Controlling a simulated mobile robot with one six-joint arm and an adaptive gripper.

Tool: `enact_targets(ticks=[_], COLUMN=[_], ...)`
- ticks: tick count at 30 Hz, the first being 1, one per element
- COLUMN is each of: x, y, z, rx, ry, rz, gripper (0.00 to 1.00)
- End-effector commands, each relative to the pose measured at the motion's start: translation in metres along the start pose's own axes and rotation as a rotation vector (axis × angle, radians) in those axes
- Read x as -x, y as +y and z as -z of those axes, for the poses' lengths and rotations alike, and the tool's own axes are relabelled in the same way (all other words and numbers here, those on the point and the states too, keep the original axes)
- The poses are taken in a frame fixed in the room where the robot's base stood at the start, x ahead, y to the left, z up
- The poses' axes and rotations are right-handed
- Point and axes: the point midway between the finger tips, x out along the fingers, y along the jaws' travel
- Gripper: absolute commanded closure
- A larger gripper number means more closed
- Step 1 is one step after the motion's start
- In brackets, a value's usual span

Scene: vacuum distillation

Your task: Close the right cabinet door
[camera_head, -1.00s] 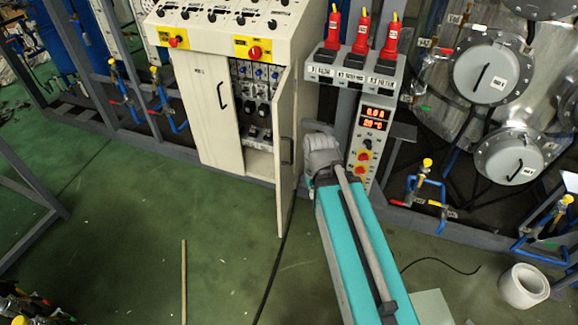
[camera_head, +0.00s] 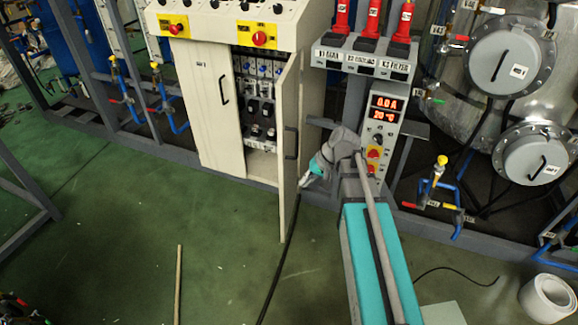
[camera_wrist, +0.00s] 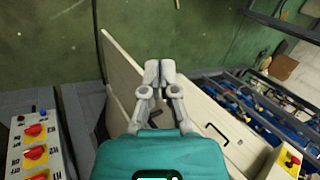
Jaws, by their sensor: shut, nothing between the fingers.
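The right cabinet door (camera_head: 288,145) is a cream panel that stands swung open, seen nearly edge-on, with a dark handle. My gripper (camera_head: 304,182) is just right of this door near its lower part, shut and empty. In the wrist view my gripper (camera_wrist: 158,72) has its fingertips together, and the cream door (camera_wrist: 122,68) lies beside and partly behind them. Whether the fingers touch the door I cannot tell. The cabinet's left door (camera_head: 212,105) is closed and has a dark handle.
Inside the cabinet are switchgear rows (camera_head: 259,95). A control box (camera_head: 380,130) with displays and knobs stands right of my gripper. Blue valve pipes (camera_head: 436,195) and a white roll (camera_head: 547,298) are further right. The green floor (camera_head: 130,230) before the cabinet is mostly clear.

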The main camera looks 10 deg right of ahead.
Motion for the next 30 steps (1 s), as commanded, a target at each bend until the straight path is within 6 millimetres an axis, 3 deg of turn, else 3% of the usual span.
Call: enact_targets(ticks=[1,12,30], x=[-0.013,-0.033,-0.026], y=[0.009,0.03,0.088], z=[0.011,0.065,0.149], rx=[-0.008,-0.055,-0.096], ry=[0.006,0.051,0.154], rz=[0.039,0.334,0.808], gripper=[1.0,1.0,1.0])
